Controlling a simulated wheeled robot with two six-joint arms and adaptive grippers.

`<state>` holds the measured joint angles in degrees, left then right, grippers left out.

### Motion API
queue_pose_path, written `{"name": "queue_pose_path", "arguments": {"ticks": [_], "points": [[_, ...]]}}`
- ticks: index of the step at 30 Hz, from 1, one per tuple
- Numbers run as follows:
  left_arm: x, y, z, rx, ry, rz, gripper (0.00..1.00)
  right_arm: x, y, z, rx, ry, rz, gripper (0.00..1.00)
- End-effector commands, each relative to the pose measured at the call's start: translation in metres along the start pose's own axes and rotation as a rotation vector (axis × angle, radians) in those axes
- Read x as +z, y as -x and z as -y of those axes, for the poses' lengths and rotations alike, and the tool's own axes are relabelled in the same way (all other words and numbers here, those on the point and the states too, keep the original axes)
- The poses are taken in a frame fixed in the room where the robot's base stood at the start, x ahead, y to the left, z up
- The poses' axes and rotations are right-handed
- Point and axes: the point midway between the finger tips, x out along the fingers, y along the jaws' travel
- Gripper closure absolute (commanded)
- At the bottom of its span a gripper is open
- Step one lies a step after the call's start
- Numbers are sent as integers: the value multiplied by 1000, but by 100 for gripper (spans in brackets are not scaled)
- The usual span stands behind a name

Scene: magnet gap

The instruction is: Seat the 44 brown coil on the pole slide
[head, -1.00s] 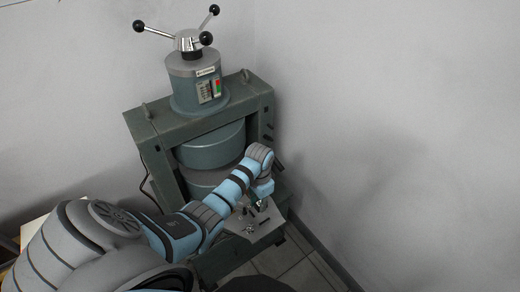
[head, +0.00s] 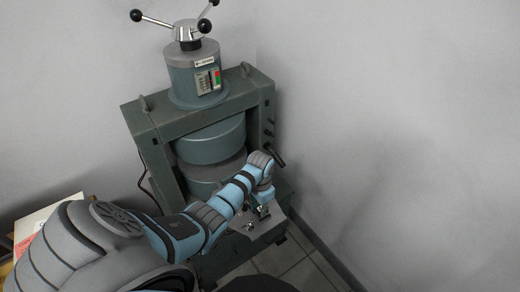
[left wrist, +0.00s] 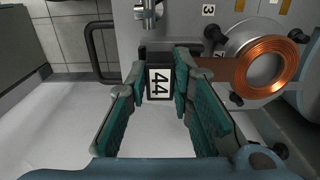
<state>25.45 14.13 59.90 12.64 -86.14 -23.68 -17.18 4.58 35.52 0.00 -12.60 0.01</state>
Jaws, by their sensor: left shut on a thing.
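My left gripper (left wrist: 160,85) is shut on a black block with a white 44 label (left wrist: 160,84), held between its teal finger pads. A copper-wound ring, the brown coil (left wrist: 267,67), shows at the right of the left wrist view. A brown flat strip (left wrist: 222,70) runs from the coil toward the block behind the right finger, which hides any join. In the head view the left gripper (head: 262,193) is in front of the press-like magnet (head: 212,140), low at its right side. The coil is too small to tell there. My right gripper is not in view. I cannot make out the pole slide.
A grey panel (left wrist: 180,25) with number tags 3 and 7 and black knobs faces the wrist camera. A pale shelf (head: 268,227) with small metal parts lies below the gripper. Walls stand close behind and right. A black handle (left wrist: 100,45) is left of the block.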

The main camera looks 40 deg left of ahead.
Motion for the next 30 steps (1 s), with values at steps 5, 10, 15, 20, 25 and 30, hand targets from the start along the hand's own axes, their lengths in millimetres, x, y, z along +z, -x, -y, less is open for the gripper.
{"name": "queue_pose_path", "arguments": {"ticks": [5,10,15,20,25,30], "points": [[0,-8,0,0,0,-1,100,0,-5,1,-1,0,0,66],[0,-8,0,0,0,-1,100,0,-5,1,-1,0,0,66],[0,-8,0,0,0,-1,100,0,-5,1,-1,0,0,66],[0,-8,0,0,0,-1,100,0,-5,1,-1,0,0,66],[0,-10,0,0,0,0,100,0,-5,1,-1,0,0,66],[0,-11,0,0,0,0,100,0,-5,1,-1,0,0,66]]}}
